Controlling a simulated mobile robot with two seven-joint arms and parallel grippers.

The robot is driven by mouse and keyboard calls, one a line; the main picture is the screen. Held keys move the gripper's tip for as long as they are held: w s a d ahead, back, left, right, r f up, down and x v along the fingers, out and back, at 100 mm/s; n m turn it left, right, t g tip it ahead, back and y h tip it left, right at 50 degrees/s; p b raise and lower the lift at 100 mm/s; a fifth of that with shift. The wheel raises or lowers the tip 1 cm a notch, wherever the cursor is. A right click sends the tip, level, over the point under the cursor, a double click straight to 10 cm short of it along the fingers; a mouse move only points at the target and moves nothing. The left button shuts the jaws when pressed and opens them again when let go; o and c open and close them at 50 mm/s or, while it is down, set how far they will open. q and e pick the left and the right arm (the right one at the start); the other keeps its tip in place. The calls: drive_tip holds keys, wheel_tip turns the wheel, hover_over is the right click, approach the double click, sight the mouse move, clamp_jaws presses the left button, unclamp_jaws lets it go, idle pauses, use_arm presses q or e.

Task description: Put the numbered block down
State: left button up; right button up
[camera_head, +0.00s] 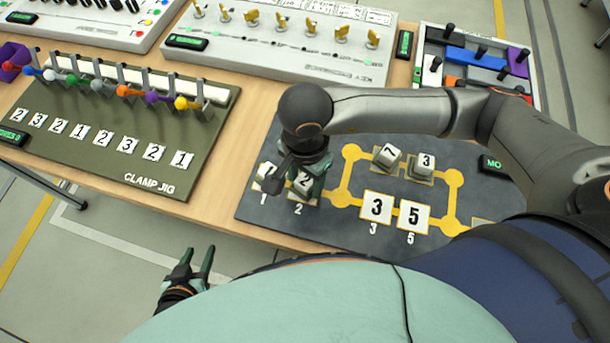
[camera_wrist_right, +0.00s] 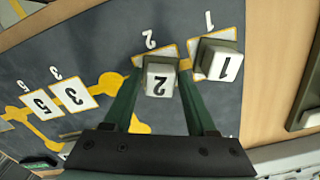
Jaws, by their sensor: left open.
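The white block numbered 2 (camera_head: 303,184) is at the square labelled 2 (camera_head: 296,199) on the dark mat (camera_head: 330,227). My right gripper (camera_head: 309,190) points down over it. In the right wrist view the block (camera_wrist_right: 160,82) stands between the two green fingers (camera_wrist_right: 160,90), with a narrow gap on each side, so the gripper looks open around it. I cannot tell if the block's underside touches the mat. The block numbered 1 (camera_wrist_right: 221,62) sits on the square labelled 1. My left gripper (camera_head: 200,255) is open and empty, off the table's front edge.
Cards 3 (camera_head: 376,207) and 5 (camera_head: 413,216) lie bare on the mat. Blocks 7 (camera_head: 387,157) and 3 (camera_head: 421,165) stand behind them. The clamp jig (camera_head: 150,165) is at left; a grey board with yellow keys (camera_head: 290,55) is behind.

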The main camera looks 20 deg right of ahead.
sight(305, 180)
drive_tip(key=o, duration=0.5)
drive_tip(key=shift+c, duration=0.2)
wheel_tip(305, 180, up, 12)
drive_tip(key=shift+r, duration=0.15)
